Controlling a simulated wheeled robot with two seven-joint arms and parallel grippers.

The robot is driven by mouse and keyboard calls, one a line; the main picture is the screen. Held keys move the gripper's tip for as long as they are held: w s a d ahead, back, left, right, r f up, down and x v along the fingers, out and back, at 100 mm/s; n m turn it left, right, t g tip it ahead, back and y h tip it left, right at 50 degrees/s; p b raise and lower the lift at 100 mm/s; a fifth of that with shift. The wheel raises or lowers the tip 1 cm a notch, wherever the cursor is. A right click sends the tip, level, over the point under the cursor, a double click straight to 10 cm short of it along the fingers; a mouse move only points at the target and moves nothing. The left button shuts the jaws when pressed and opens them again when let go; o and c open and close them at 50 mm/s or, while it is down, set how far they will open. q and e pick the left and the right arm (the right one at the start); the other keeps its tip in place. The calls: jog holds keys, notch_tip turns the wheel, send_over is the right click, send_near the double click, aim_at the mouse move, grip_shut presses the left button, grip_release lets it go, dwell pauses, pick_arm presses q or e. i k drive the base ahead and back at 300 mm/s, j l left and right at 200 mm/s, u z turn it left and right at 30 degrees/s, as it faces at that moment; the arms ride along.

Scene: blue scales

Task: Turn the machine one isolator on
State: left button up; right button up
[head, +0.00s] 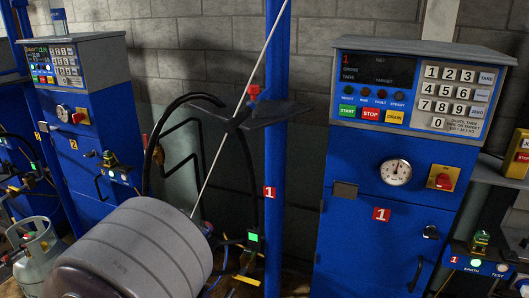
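Machine one is the blue cabinet (380,240) at the right in the head view, marked with red number 1 labels. Its isolator (441,178) is a red handle on a yellow plate, to the right of the round dial (396,171). The handle looks tilted, but it is too small to read its position marks. The panel's display (376,69) is mostly dark, with a red 1.
Machine two (88,135) stands at the left with a lit display. A large grey ribbed cylinder shape (150,240) fills the lower left. A blue post (275,150) with hoses stands mid-view. A gas cylinder (40,258) sits at far left.

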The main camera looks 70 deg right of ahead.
aim_at(442, 181)
jog(key=z, duration=3.6)
